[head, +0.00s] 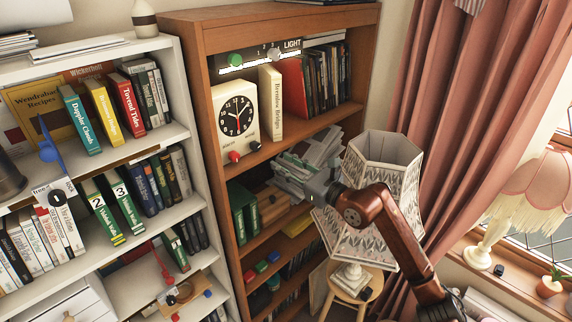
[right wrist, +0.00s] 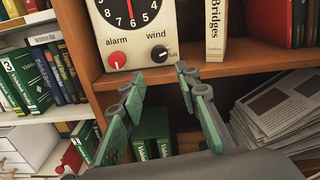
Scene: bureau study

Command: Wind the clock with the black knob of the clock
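The cream clock (head: 236,118) with a black dial stands on the wooden bookcase's upper shelf. Its black knob (head: 255,146) is at the lower right of its front, beside a red knob (head: 234,156). In the right wrist view the black knob (right wrist: 159,54) is under the word "wind" and the red knob (right wrist: 117,61) under "alarm". My right gripper (head: 312,186) is below and right of the clock, apart from it. In the right wrist view its green-padded fingers (right wrist: 156,85) are spread with nothing between them, below the knobs. My left gripper is not identifiable.
The shelf edge (right wrist: 170,75) runs just below the clock. A book (head: 270,103) stands close to the clock's right. Stacked papers (head: 312,155) lie below, near my gripper. A tall patterned lampshade (head: 378,165) stands close by my right arm.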

